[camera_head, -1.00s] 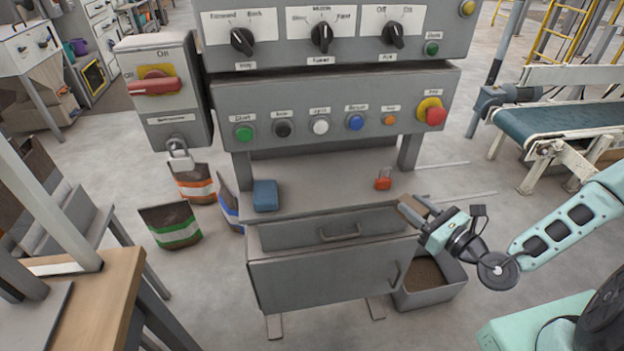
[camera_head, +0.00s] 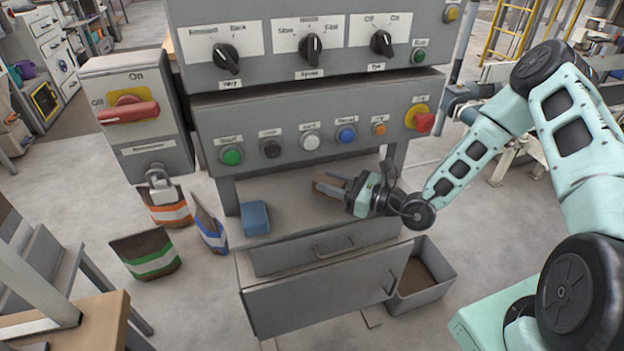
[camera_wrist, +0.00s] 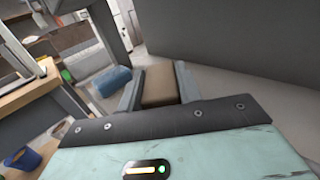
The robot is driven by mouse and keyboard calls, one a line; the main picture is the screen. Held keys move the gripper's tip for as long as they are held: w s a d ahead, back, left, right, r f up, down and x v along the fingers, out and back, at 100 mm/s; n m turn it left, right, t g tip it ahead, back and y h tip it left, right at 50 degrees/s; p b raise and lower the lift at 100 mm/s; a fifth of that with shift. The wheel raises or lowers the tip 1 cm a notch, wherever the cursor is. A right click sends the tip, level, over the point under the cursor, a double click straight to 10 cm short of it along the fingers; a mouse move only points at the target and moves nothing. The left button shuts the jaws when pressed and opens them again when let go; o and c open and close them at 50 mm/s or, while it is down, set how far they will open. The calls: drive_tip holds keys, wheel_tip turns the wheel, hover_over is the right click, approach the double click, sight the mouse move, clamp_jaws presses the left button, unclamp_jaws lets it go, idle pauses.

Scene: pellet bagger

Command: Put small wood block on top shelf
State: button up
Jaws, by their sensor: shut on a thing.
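My gripper (camera_head: 332,187) is shut on a small brown wood block (camera_wrist: 160,85), which sits between the two grey fingers in the wrist view. In the head view the gripper reaches in from the right over the grey shelf (camera_head: 290,205) below the button panel, pointing left. The block shows only partly there, at the fingertips. Whether the block touches the shelf surface, I cannot tell.
A blue box (camera_head: 255,218) stands on the shelf left of my gripper. The button panel (camera_head: 320,125) overhangs the shelf. A drawer (camera_head: 325,250) and cabinet are below. A grey bin (camera_head: 425,285) stands at the right.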

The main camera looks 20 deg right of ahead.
drive_tip(key=shift+x, duration=0.8)
drive_tip(key=x, duration=0.2)
drive_tip(key=f+x, duration=0.1)
drive_tip(key=shift+w+a, duration=0.25)
drive_tip(key=shift+a, duration=0.05)
drive_tip(key=shift+f, duration=0.25)
drive_tip(key=shift+f, duration=0.1)
drive_tip(key=shift+f, duration=0.5)
drive_tip(key=o, duration=1)
